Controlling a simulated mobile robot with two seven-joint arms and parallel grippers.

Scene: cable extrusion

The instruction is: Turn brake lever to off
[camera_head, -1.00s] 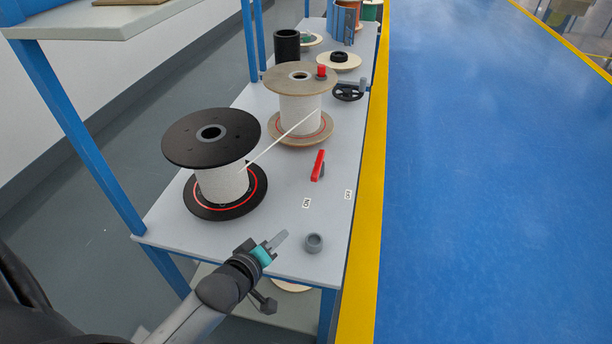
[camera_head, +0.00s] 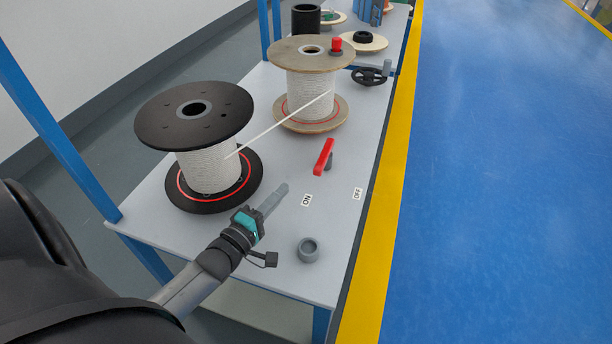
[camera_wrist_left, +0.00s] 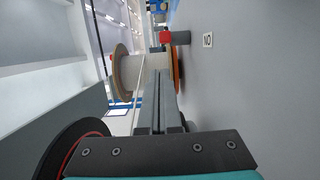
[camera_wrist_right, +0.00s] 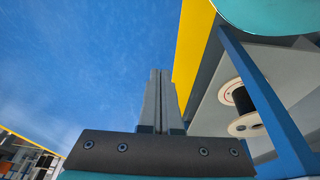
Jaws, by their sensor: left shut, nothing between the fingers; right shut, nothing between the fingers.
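The brake lever (camera_head: 324,157) is a red bar on a grey pivot, standing on the grey tabletop beyond the ON label (camera_head: 306,200) and the OFF label (camera_head: 357,194). Its red end (camera_wrist_left: 167,37) shows in the left wrist view, ahead of the fingers, near the ON label (camera_wrist_left: 208,40). My left gripper (camera_head: 280,190) is shut and empty above the front of the table, nearer than the lever and apart from it. My right gripper (camera_wrist_right: 158,75) is shut and empty in the right wrist view; the head view does not show it.
A black-flanged spool (camera_head: 195,118) stands left of the lever. A wooden-flanged spool (camera_head: 310,55) stands behind it, and a white cable runs between them. A grey ring (camera_head: 308,249) sits near the front edge. A black handwheel (camera_head: 369,76) is farther back. The blue floor right of the table is clear.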

